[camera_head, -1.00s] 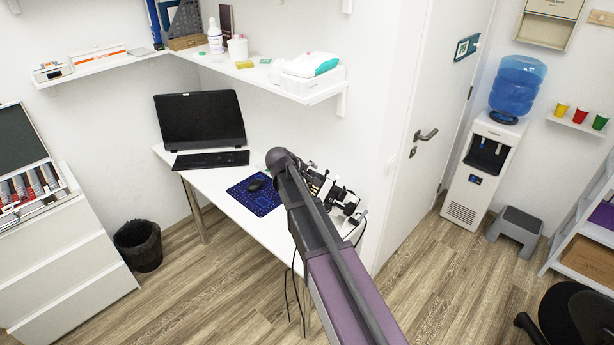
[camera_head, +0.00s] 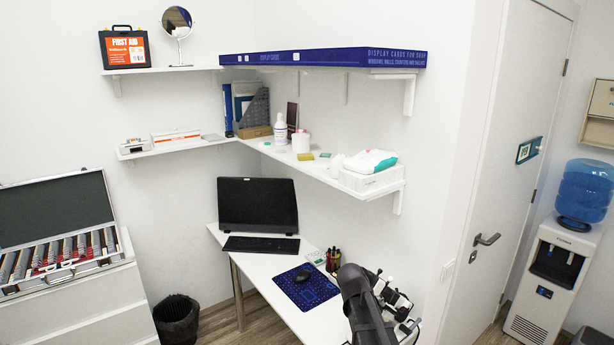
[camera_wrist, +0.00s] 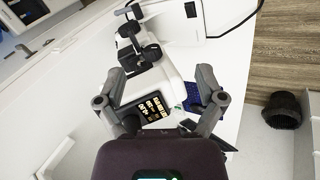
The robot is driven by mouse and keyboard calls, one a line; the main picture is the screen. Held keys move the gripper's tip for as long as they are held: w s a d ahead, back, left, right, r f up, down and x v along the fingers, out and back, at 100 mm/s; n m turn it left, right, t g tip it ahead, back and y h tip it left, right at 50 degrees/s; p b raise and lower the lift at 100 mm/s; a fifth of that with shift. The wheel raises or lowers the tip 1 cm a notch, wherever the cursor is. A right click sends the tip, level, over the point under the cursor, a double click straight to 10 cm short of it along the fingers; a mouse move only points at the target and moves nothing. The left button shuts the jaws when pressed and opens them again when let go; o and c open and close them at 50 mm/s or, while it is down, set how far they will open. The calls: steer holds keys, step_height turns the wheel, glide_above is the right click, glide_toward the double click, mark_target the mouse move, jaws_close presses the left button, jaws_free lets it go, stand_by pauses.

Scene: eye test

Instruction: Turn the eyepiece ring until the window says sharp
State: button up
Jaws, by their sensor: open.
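A white and black eye-test instrument (camera_head: 392,298) stands at the right end of the white desk (camera_head: 262,268), partly hidden by my arm in the head view. In the wrist view its white body (camera_wrist: 165,80) lies beyond my gripper, with black round parts (camera_wrist: 150,52) on top. I cannot tell which of them is the eyepiece ring. A small dark panel with yellowish marks (camera_wrist: 153,107) shows between my fingers; I cannot read it. My gripper (camera_wrist: 160,76) is open, its two fingers apart with nothing held between them. I cannot tell whether it touches the instrument.
A monitor (camera_head: 258,205), a keyboard (camera_head: 261,244), a blue mouse mat (camera_head: 306,288) and a pen holder (camera_head: 333,260) stand on the desk. A shelf (camera_head: 330,175) with boxes and bottles hangs above it. A bin (camera_wrist: 282,110) stands on the floor.

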steer(key=s+a+f+m+g+y+b, duration=0.1)
steer(key=s+f+m+y, duration=0.1)
steer(key=s, duration=0.7)
steer(key=s+a+f+m+g+y+b, duration=0.1)
steer(key=s+f+m+g+y+b, duration=0.1)
steer(key=s, duration=0.7)
step_height(320, 180, down, 2)
steer(key=shift+a+f+y, duration=0.15)
steer(key=shift+f+y, duration=0.1)
steer(key=shift+y, duration=0.25)
steer(key=shift+o, duration=0.8)
steer(key=c, duration=0.6)
